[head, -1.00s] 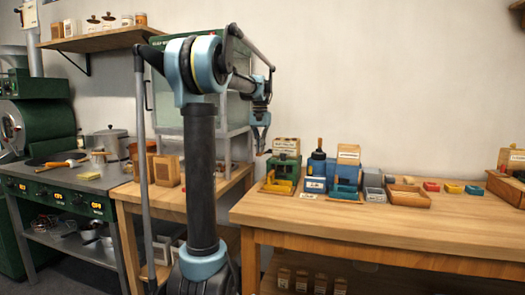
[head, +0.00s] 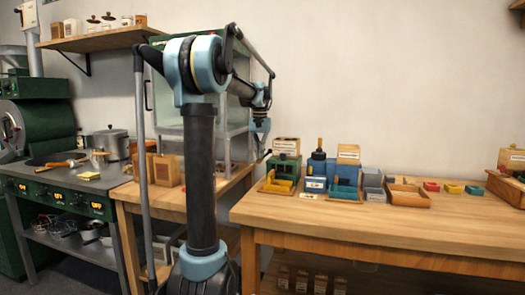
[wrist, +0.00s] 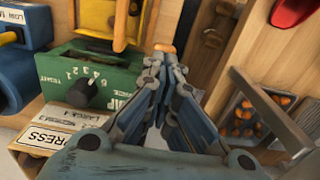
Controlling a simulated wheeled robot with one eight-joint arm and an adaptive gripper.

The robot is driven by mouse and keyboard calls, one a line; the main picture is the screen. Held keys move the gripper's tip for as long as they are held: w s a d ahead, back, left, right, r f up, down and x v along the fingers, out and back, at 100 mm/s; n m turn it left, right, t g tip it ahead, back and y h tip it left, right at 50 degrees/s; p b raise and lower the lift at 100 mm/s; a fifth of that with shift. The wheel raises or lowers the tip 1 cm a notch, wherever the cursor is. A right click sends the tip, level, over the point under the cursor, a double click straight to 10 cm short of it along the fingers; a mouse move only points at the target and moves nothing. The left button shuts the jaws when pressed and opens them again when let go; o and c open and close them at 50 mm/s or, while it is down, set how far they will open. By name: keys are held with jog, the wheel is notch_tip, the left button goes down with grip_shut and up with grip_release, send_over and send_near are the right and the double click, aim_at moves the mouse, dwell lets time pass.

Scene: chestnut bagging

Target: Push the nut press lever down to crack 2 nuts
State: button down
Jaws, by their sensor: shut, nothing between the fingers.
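The green nut press (head: 287,163) stands on the left end of the wooden bench, with a yellow tray (head: 278,186) in front. In the wrist view its green body (wrist: 92,75) shows a black dial and numbers, near a white sign (wrist: 42,138) reading "PRESS". A small orange-brown knob (wrist: 163,47), perhaps the lever's end, shows just beyond my fingertips. I cannot tell whether they touch. My gripper (wrist: 165,66) is shut and empty; in the head view it hangs just left of the press (head: 261,151). The rest of the lever and any nut inside are hidden.
A blue machine (head: 318,168) and several small trays stand right of the press. A tray of orange-brown nuts (wrist: 243,103) and a red object (wrist: 291,12) lie on the right in the wrist view. The bench front (head: 350,222) is clear.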

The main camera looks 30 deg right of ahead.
jog(key=shift+s+a+f, duration=0.1)
jog(key=shift+a+f, duration=0.05)
jog(key=shift+f, duration=0.85)
jog(key=shift+f, duration=0.2)
jog(key=shift+w+d+r, duration=0.1)
jog(key=shift+r, duration=1.45)
jog(key=shift+w+d+r, duration=0.1)
jog(key=shift+d+r, duration=0.05)
jog(key=shift+r, duration=1.35)
jog(key=shift+w+d+r, duration=0.1)
jog(key=shift+r, duration=1.45)
jog(key=shift+r, duration=0.1)
notch_tip(320, 180, up, 5)
jog(key=shift+f, duration=0.1)
